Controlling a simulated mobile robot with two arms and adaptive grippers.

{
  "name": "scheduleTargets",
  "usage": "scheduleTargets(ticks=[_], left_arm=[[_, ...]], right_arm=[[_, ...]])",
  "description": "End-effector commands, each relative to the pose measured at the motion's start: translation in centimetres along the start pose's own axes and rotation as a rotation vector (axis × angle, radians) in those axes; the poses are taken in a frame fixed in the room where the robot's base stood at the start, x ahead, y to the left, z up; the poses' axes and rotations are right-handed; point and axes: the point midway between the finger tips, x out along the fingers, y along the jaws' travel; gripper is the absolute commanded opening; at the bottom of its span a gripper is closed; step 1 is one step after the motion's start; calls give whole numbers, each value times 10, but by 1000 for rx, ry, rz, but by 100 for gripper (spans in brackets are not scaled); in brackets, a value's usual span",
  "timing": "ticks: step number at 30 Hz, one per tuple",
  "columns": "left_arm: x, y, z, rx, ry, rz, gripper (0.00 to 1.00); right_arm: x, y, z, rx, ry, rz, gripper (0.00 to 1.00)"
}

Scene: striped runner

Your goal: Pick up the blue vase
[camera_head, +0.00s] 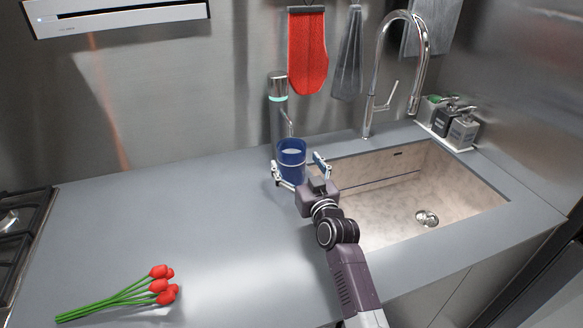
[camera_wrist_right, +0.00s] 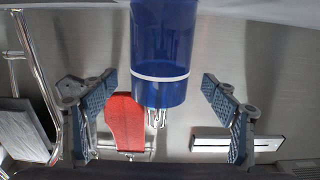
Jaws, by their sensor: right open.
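The blue vase (camera_head: 291,160) stands upright on the grey counter, left of the sink and under the spout of a silver dispenser. It is dark blue, see-through, with a pale band. My right gripper (camera_head: 300,172) is at the vase, with one finger on each side. In the right wrist view the vase (camera_wrist_right: 162,45) appears upside down between the open fingers of the gripper (camera_wrist_right: 160,78), with a visible gap on both sides. My left gripper is out of view.
The dispenser (camera_head: 279,108) stands close behind the vase. The sink (camera_head: 395,205) with a tall faucet (camera_head: 371,105) is to the right. Red flowers (camera_head: 158,286) lie at the front left. A red mitt (camera_head: 307,52) hangs on the wall. The left counter (camera_head: 170,220) is mostly clear.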

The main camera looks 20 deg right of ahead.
Motion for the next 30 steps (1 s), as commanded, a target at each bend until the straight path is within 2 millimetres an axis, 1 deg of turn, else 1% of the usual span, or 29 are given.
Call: scheduleTargets(ticks=[1,3,9,13,20,30], left_arm=[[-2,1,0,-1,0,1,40],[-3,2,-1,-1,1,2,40],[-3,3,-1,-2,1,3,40],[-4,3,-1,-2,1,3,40],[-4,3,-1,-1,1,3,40],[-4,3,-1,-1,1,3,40]], right_arm=[[8,0,-2,0,1,0,79],[18,0,-2,2,2,0,79],[38,0,-1,0,1,0,79],[43,0,-1,1,0,0,79],[43,0,-1,1,1,0,78],[43,0,-1,1,0,0,41]])
